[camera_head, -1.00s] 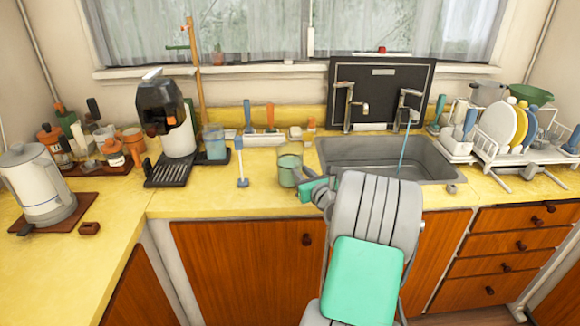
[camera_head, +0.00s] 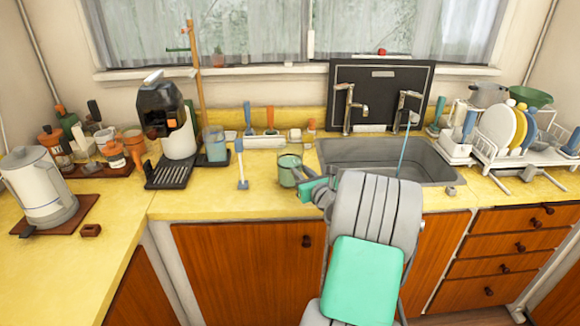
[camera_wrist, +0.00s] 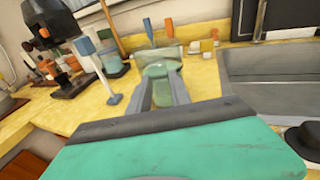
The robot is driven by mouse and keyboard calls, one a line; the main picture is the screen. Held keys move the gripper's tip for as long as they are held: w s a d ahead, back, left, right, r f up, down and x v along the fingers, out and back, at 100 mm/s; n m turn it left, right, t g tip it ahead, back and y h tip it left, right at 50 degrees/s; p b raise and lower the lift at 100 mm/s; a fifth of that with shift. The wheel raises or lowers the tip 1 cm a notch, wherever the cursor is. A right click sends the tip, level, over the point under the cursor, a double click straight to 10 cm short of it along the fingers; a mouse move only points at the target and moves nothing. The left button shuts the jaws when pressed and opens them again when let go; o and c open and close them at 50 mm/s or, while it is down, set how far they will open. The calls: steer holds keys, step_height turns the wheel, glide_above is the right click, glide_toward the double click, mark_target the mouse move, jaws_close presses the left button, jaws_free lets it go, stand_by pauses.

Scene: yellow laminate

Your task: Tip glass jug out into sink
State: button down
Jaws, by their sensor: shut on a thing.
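The glass jug (camera_head: 288,171) is a greenish see-through vessel at the counter's front, left of the sink (camera_head: 385,158). It looks upright; I cannot tell whether its base touches the counter. My gripper (camera_head: 300,174) reaches it from the right and is shut on it. In the wrist view the jug (camera_wrist: 161,70) shows at the ends of my two grey fingers (camera_wrist: 161,92). The exact grip on the jug is partly hidden by the fingers. The sink's grey basin (camera_wrist: 270,75) is at the right in the wrist view.
A blue-handled brush (camera_head: 241,165) stands left of the jug, near a coffee machine (camera_head: 172,120) and a bluish clear container (camera_head: 215,145). Taps (camera_head: 347,105) rise behind the sink. A dish rack (camera_head: 510,140) stands right of it.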

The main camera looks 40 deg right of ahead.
steer(key=shift+r+p, duration=2.65)
steer(key=shift+r, duration=0.65)
